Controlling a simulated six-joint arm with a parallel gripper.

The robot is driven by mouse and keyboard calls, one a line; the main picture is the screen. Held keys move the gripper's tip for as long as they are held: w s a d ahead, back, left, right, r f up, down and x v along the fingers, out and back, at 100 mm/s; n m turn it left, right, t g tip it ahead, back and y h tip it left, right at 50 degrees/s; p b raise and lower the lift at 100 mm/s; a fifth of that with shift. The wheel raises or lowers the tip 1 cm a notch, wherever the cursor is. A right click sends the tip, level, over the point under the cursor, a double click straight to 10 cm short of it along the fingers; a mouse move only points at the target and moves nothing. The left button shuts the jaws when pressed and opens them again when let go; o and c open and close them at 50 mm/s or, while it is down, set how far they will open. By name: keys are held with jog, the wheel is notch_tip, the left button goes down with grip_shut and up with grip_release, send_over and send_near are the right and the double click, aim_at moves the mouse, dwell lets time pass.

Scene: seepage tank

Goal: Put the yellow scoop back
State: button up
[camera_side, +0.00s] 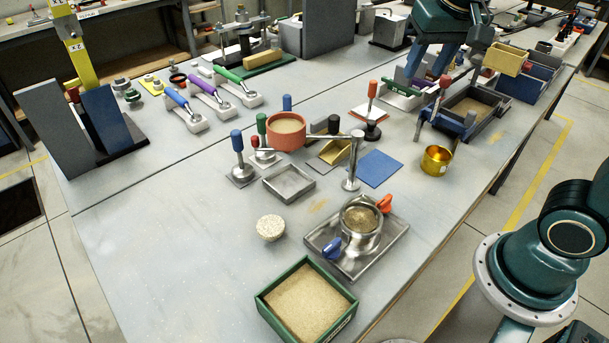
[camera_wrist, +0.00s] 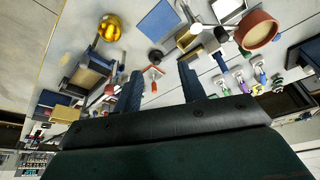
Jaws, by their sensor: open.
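I cannot tell for certain which yellow thing is the scoop. A yellow box-shaped piece (camera_side: 505,58) sits by the dark trays at the back right; it also shows at the left of the wrist view (camera_wrist: 66,112). A brass-yellow open piece (camera_side: 336,152) lies mid-table near a black handle, and a shiny gold round cup (camera_side: 437,160) stands at the right table edge. My gripper (camera_side: 425,74) is over the back of the table, apart from all three. Its fingers are spread and empty in the wrist view (camera_wrist: 160,70).
A red-handled tool (camera_side: 372,105) stands below my gripper. A terracotta bowl on a metal arm (camera_side: 286,132), a blue mat (camera_side: 375,168), a sand-filled green box (camera_side: 275,310) and a metal tray (camera_side: 390,245) occupy the table. The left front is clear.

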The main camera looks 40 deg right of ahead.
jog(key=s+a+f+n+t+y, duration=0.1)
jog(key=s+a+n, duration=0.1)
jog(key=s, duration=0.4)
jog(key=s+a+f+n+t, duration=0.1)
jog(key=s+n, duration=0.2)
jog(key=s, duration=0.2)
jog(key=shift+s+a+f+n+y, duration=0.35)
jog(key=shift+s+n+y, duration=0.05)
